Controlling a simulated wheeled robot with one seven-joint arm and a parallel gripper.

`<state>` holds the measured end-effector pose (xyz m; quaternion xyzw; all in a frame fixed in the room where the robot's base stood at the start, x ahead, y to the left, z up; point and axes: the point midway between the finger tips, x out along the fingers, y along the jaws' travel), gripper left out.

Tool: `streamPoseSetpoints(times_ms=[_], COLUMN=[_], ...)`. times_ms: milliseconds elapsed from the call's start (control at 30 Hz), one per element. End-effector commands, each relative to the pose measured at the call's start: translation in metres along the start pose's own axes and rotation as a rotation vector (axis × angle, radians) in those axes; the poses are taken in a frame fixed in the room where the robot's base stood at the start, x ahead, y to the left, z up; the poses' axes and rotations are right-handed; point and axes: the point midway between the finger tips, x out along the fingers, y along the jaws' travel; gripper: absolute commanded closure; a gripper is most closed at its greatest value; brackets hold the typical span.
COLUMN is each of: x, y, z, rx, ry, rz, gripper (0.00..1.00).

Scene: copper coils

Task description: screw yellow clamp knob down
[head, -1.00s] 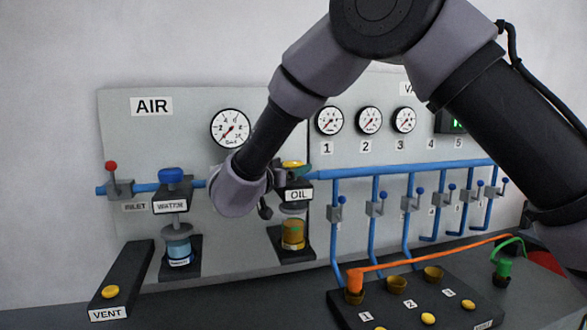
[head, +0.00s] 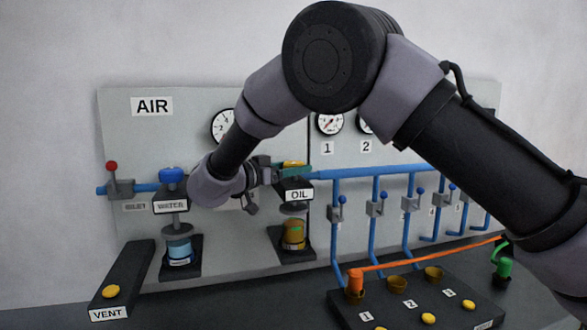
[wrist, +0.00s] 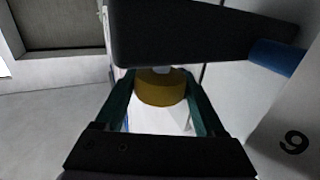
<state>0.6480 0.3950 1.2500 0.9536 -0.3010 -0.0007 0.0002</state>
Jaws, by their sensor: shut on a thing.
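The yellow clamp knob (head: 294,163) sits on top of the black block labelled OIL (head: 299,195), partly covered by my fingers in the head view. In the wrist view the knob (wrist: 160,88) is a dull yellow round piece between two green fingers. My gripper (head: 293,171) reaches it from the left, roughly level, and is shut on it; it also shows in the wrist view (wrist: 162,95). A dark block (wrist: 195,32) lies right beyond the knob there. The knob's underside and thread are hidden.
The WATER unit (head: 172,206) with its blue knob stands to the left, close to my wrist. The blue manifold pipe (head: 390,171) runs right from the OIL unit. An orange hose (head: 430,254) crosses the black port block (head: 350,312) on the bench.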

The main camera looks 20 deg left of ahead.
Motion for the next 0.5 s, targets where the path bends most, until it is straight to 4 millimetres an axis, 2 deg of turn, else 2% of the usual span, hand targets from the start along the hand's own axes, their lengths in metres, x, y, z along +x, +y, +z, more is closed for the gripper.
streamPoseSetpoints(times_ms=[133,167,200,500], x=[0.0014,0.0015,0.0014,-0.0025], y=[-0.0005,-0.0004,-0.0004,-0.0004], z=[-0.0028,-0.0027,-0.0026,-0.0013], rx=[0.003,0.003,0.003,0.002], ry=[0.005,0.005,0.005,0.003], rz=[0.0,0.0,0.0,-0.001], gripper=[0.84,0.17,0.02,0.0])
